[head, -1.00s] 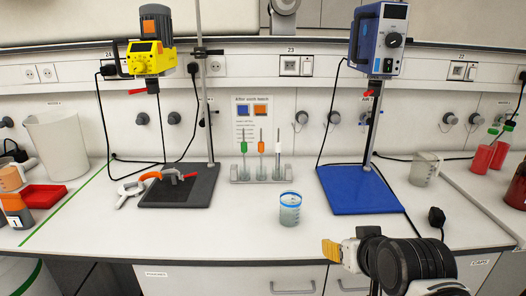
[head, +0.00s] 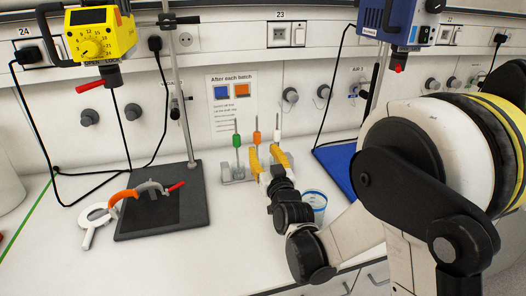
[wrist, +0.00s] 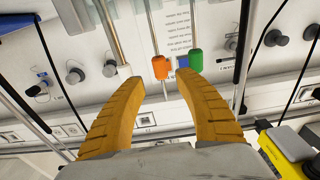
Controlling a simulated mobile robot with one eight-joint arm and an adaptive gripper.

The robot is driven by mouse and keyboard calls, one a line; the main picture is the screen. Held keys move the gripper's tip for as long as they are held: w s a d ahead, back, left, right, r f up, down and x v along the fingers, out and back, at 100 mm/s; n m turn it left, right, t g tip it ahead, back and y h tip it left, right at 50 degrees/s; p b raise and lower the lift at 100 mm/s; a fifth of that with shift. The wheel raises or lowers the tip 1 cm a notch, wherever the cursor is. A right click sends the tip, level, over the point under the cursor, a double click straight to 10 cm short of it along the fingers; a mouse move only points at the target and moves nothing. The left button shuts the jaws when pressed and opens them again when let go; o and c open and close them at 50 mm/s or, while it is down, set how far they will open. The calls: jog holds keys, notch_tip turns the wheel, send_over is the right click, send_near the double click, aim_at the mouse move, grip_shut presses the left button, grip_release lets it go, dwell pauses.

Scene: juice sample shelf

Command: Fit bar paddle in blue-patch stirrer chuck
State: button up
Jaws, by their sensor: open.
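In the wrist view, the orange collar (wrist: 161,67) appears beyond the gap between the fingertips (wrist: 158,80); the green collar (wrist: 195,60) is by the right fingertip. The blue stirrer (head: 398,22) hangs at upper right with a red-tipped chuck (head: 398,67); I cannot make out a patch on it.
A blue-rimmed beaker (head: 315,200) is right of my gripper. A blue base plate (head: 338,165) is partly behind my arm.

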aim_at(258, 140)
jog(key=x, duration=0.7)
jog(key=shift+w+a+p, duration=0.15)
jog(key=shift+w+p, duration=0.15)
jog(key=shift+w, duration=0.05)
jog(key=shift+r, duration=0.1)
grip_shut()
